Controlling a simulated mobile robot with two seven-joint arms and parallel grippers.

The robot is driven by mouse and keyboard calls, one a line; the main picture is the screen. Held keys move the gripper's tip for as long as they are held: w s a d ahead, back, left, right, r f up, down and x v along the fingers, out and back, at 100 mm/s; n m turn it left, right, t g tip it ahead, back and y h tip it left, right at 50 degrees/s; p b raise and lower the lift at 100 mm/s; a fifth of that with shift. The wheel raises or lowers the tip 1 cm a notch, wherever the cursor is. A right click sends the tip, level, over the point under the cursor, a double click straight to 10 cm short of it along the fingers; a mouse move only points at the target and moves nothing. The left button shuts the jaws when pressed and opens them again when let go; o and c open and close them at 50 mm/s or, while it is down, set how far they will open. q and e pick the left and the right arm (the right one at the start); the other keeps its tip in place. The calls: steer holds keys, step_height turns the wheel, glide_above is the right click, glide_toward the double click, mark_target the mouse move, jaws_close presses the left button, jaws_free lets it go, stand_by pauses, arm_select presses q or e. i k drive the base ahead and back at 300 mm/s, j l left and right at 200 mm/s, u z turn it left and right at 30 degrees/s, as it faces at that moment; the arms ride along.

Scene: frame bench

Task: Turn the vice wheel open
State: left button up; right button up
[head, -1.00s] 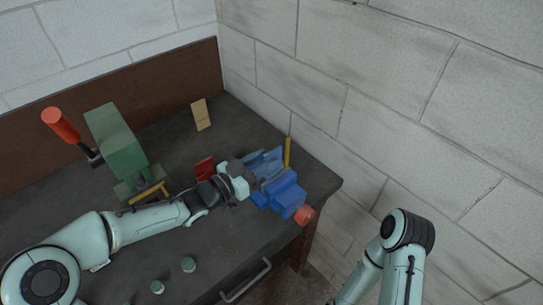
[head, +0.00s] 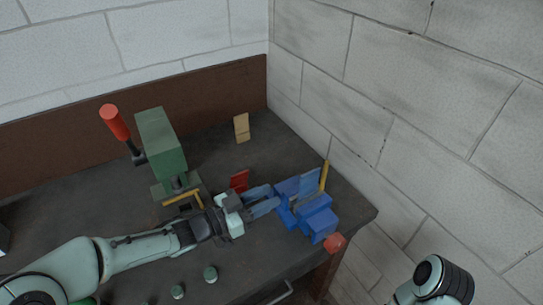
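The blue vice (head: 316,216) sits at the right end of the dark bench. A red round part (head: 334,242), which looks like its wheel, is at the vice's near right end, by the bench edge. My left gripper (head: 264,201) is to the left of the vice and points toward it. Its two bluish fingers look apart, with nothing visible between them. The fingertips are close to the vice's left side; whether they touch is unclear. My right arm shows at the lower right, but its gripper is not in view.
A green press (head: 162,150) with a red-handled lever (head: 115,122) stands at the back left. A red piece (head: 239,181), a tan block (head: 242,127) and a yellow upright bar (head: 324,175) are near the gripper and vice. Small green-topped cylinders (head: 210,274) stand in front. A wall is at right.

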mark_target(335, 242)
steer(key=k, duration=1)
